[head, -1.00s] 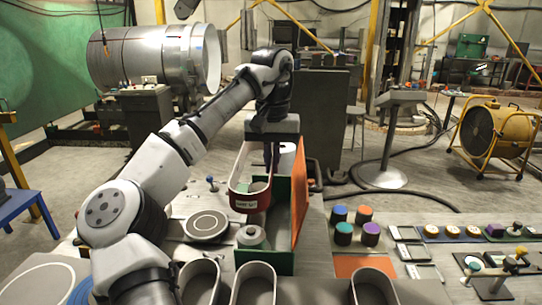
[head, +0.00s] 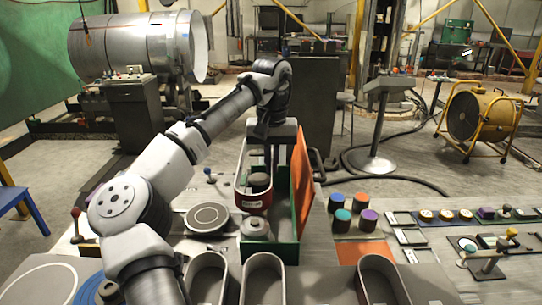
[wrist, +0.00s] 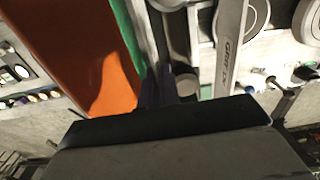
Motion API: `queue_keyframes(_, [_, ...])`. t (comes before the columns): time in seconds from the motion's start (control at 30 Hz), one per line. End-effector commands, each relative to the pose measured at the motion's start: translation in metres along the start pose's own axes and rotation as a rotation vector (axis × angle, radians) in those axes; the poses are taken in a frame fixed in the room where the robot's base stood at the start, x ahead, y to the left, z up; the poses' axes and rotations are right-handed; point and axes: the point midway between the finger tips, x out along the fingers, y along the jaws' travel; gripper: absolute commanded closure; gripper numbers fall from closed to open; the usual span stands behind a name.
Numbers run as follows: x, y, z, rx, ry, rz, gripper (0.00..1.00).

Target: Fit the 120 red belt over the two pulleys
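The red belt (head: 253,204), a long loop with a pale inner face and a white label, hangs below my gripper (head: 272,155) in the head view. Its near end is just above the near grey pulley (head: 255,228). A darker round pulley (head: 258,182) shows inside the loop's opening; I cannot tell whether the belt is level with it. In the wrist view the belt's edge (wrist: 230,50) runs right of my gripper's fingers (wrist: 170,85). The fingers look shut on the belt's right strand, though the contact is partly hidden.
A green housing (head: 285,225) with an upright orange panel (head: 302,185) stands close on the right. A round plate (head: 207,217) lies to the left. Several coloured cylinders (head: 341,219) stand to the right.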

Motion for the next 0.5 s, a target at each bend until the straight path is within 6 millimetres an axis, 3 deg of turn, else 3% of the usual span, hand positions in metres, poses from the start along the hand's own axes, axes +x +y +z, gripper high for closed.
queue_keyframes(0.5, [0.038,0.003,0.006,-0.003,0.003,0.0,1.0])
